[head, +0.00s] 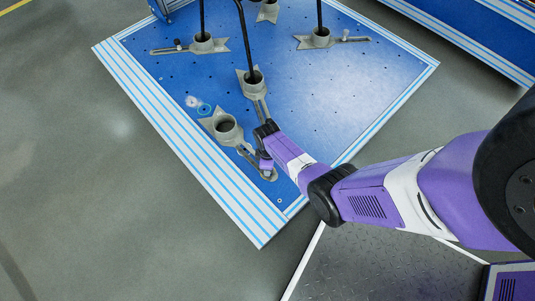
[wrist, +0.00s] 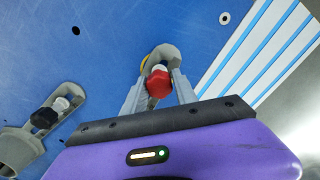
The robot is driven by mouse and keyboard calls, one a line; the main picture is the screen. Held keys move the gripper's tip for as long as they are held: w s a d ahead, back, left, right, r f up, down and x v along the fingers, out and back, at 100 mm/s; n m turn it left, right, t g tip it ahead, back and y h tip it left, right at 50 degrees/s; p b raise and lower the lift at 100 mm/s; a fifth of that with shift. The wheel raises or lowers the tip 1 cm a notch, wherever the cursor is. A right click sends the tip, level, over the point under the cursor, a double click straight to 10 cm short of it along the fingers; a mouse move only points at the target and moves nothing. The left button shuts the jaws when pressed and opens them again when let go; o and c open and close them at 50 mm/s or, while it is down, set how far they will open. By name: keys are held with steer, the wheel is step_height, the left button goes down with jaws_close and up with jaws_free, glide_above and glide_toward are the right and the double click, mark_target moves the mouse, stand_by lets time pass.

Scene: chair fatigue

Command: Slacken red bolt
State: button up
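The red bolt (wrist: 158,83) shows in the wrist view, its red head between the two grey fingers of my gripper (wrist: 160,80). A pale shank part shows just above the head. It sits at the slotted end of a grey clamp (wrist: 167,54). The fingers stand apart, one on each side of the head. I cannot tell whether they touch it or leave a small gap. In the head view my gripper (head: 265,163) is low over the slotted arm of the front clamp (head: 226,127), and the bolt is hidden there.
The clamps stand on a blue platform (head: 340,90) with striped edges. Black rods rise from several of them, one close behind my wrist. A neighbouring clamp with a black-headed bolt (wrist: 44,117) is at left in the wrist view. Open grey floor (head: 80,190) lies left.

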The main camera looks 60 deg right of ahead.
steer(key=shift+o, duration=1.4)
steer(key=m, duration=0.3)
steer(key=shift+m, duration=0.4)
steer(key=m, duration=0.3)
steer(key=shift+m, duration=0.4)
steer(key=shift+m, duration=0.3)
